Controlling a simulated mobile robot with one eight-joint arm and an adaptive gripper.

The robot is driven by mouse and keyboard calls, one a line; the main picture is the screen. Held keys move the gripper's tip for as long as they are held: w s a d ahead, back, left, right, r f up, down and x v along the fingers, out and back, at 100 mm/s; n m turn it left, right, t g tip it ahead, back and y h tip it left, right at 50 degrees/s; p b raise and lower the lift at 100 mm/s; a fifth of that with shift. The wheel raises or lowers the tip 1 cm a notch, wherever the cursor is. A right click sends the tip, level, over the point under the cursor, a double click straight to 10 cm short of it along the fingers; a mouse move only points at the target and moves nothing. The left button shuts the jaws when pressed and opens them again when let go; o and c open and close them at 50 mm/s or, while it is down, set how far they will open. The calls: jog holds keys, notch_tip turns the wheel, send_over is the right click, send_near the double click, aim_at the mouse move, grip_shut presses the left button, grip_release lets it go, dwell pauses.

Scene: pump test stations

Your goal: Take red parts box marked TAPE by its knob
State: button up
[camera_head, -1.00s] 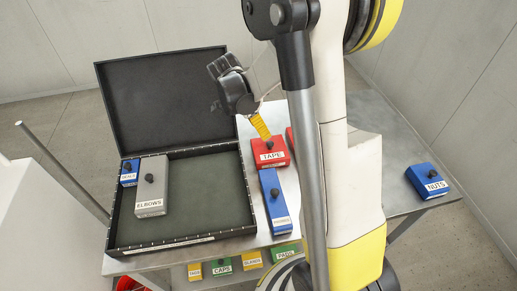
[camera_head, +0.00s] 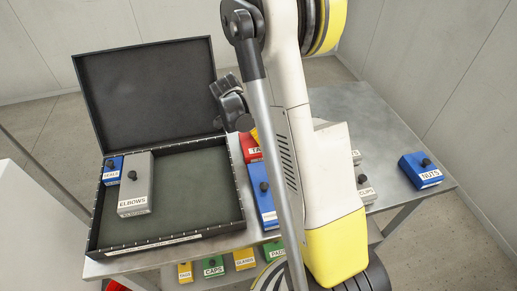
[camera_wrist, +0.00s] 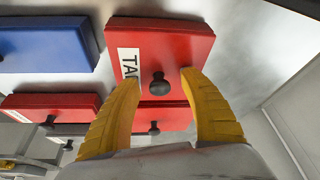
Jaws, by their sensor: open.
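The red TAPE box (camera_head: 249,155) lies on the metal table right of the black case, partly hidden by my arm. In the wrist view the red box (camera_wrist: 180,45) fills the top middle, with its white label partly showing. Its dark round knob (camera_wrist: 159,85) stands between the yellow fingertips of my gripper (camera_wrist: 160,77). My gripper is open, with a finger on each side of the knob and gaps to it. In the head view only a bit of yellow finger (camera_head: 254,134) shows, and the knob is hidden.
A blue box (camera_head: 264,208) lies close in front. The open black case (camera_head: 215,230) holds the grey ELBOWS box (camera_head: 136,190) and a small blue box (camera_head: 112,168). CLIPS (camera_head: 366,192) and NUTS (camera_head: 420,170) boxes lie right of my arm. Another red box (camera_wrist: 45,106) is near.

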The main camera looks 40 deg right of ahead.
grip_shut()
jog(key=shift+r, duration=0.1)
dwell(0.3)
